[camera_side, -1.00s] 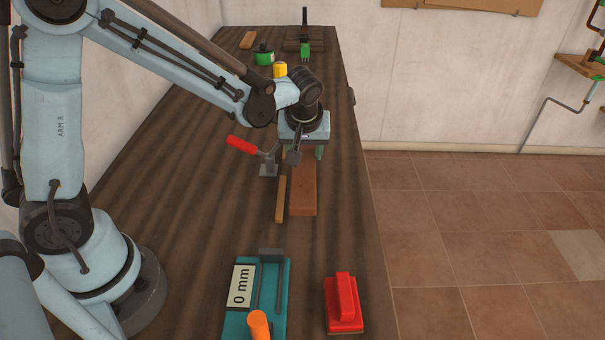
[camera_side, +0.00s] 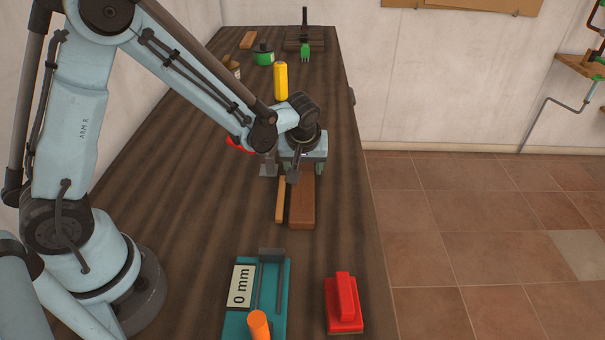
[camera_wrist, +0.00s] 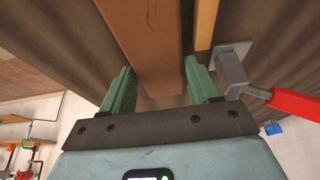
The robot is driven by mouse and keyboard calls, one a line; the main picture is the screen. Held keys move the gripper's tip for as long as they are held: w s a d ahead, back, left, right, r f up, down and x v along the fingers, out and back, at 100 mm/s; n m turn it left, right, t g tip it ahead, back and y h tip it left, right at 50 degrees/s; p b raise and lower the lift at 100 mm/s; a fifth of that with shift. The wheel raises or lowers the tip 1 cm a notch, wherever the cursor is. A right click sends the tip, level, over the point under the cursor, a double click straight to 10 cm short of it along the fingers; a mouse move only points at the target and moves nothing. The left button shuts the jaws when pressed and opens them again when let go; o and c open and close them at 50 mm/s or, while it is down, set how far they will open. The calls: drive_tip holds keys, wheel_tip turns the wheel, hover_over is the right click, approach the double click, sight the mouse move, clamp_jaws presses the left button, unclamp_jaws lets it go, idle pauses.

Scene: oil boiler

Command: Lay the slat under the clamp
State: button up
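The slat (camera_side: 303,208) is a flat reddish-brown board lying lengthwise on the bench. Its far part is hidden under my gripper (camera_side: 303,168) in the side view. In the wrist view the slat (camera_wrist: 148,40) runs between the two green fingers of my gripper (camera_wrist: 160,75).
A thin light strip (camera_side: 281,200) lies along the slat's left side. Closer are a teal gauge (camera_side: 280,300) reading 0 mm and a red block with a grip (camera_side: 343,303). A yellow cylinder (camera_side: 281,82) and a green pot (camera_side: 263,57) stand beyond. The bench's right edge is close.

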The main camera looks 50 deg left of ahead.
sight(302, 183)
drive_tip(key=shift+o, duration=1.2)
drive_tip(key=shift+r, duration=0.1)
drive_tip(key=v, duration=1.2)
drive_tip(key=s+a+r+m+t+h, duration=0.2)
drive_tip(key=s+m+t+h, duration=0.1)
drive_tip(key=s+m, duration=0.6)
drive_tip(key=shift+s+t, duration=0.5)
drive_tip(key=shift+s, duration=0.45)
drive_tip(key=shift+a, duration=0.15)
drive_tip(key=shift+c, duration=0.3)
